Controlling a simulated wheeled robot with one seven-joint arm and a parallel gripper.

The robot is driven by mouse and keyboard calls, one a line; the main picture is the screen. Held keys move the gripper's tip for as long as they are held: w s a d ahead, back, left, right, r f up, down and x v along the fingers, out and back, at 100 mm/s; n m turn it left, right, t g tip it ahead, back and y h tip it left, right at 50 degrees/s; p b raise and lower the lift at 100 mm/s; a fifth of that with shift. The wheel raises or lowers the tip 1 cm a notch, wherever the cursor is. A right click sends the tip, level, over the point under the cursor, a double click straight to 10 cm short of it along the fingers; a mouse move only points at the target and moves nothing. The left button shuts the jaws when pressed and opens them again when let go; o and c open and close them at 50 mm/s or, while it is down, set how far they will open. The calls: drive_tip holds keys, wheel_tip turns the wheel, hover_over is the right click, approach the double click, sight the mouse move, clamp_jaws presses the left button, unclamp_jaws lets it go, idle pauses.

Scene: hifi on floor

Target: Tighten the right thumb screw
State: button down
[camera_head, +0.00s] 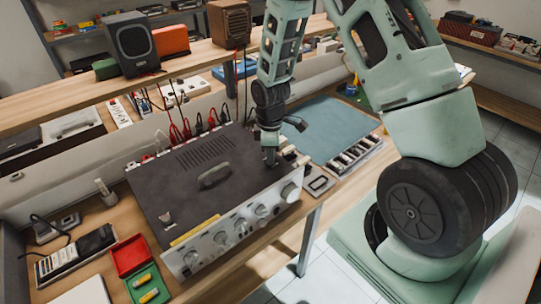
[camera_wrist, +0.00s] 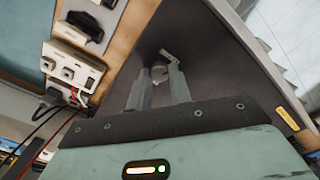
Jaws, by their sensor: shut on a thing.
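The hifi unit (camera_head: 205,205) is a wide box with a dark top and a silver front with knobs, standing on the wooden bench. Its left thumb screw (camera_head: 167,217) shows near the top's front left. My gripper (camera_head: 270,157) points down at the right end of the top and hides the right thumb screw there. In the wrist view my two grey fingers (camera_wrist: 159,78) are closed around the small light-grey right thumb screw (camera_wrist: 158,71), against the dark top (camera_wrist: 205,60). A small metal piece (camera_wrist: 170,55) shows just beyond it. The screw's shaft and seating are hidden.
Red and black cables (camera_head: 185,130) run behind the unit. Red and green trays (camera_head: 130,255) lie left of it. A blue-grey mat (camera_head: 333,128) and a tray of small parts (camera_head: 354,156) lie to the right.

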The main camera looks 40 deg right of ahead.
drive_tip(key=m+b, duration=0.1)
drive_tip(key=m, duration=0.2)
drive_tip(key=shift+m, duration=0.4)
drive_tip(key=m, duration=0.4)
drive_tip(key=shift+b, duration=0.4)
drive_tip(key=m, duration=0.7)
drive_tip(key=shift+m, duration=0.3)
drive_tip(key=m, duration=0.3)
drive_tip(key=shift+r+m, duration=0.1)
drive_tip(key=shift+m, duration=0.3)
drive_tip(key=m+p, duration=0.1)
drive_tip(key=m, duration=0.2)
drive_tip(key=shift+m, duration=0.3)
drive_tip(key=m+p, duration=0.1)
drive_tip(key=m, duration=0.3)
drive_tip(key=shift+p, duration=0.35)
drive_tip(key=shift+m+p, duration=0.45)
drive_tip(key=shift+m, duration=1.05)
